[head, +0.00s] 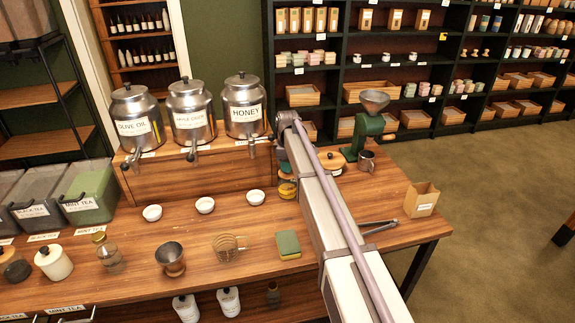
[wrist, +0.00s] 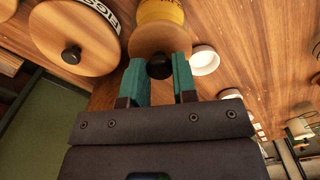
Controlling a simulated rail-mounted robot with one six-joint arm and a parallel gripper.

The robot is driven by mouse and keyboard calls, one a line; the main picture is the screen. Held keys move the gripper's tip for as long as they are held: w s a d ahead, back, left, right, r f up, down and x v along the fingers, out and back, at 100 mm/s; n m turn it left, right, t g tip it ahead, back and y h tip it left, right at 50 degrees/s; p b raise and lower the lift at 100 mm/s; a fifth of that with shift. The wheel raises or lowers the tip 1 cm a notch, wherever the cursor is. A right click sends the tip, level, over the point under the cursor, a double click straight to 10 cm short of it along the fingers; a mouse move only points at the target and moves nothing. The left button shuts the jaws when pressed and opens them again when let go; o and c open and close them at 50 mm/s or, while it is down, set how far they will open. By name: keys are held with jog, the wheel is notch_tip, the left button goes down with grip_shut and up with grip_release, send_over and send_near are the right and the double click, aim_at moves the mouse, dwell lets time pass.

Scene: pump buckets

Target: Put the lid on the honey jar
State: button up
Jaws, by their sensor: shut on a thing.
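A small yellow jar (head: 287,190), which looks like the honey jar, stands on the counter, partly hidden by my arm. It also shows at the top of the wrist view (wrist: 161,11). A round wooden lid (wrist: 160,37) with a black knob (wrist: 159,67) lines up with the jar. My gripper (wrist: 160,68) has teal fingers on either side of the knob and is shut on the lid. I cannot tell whether the lid rests on the rim or is held just above it.
Another wooden lid with a black knob (wrist: 72,54) is at upper left in the wrist view. A honey dispenser (head: 245,113) stands on the raised shelf. White bowls (head: 256,197), a green grinder (head: 368,130), a metal mug (head: 366,161) and a sponge (head: 288,244) are nearby.

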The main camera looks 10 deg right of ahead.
jog(key=shift+f, duration=0.2)
jog(key=o, duration=0.7)
jog(key=shift+o, duration=0.5)
jog(key=o, duration=0.4)
jog(key=shift+r, duration=0.15)
notch_tip(320, 180, up, 5)
jog(key=p, duration=0.5)
jog(key=shift+r, duration=0.2)
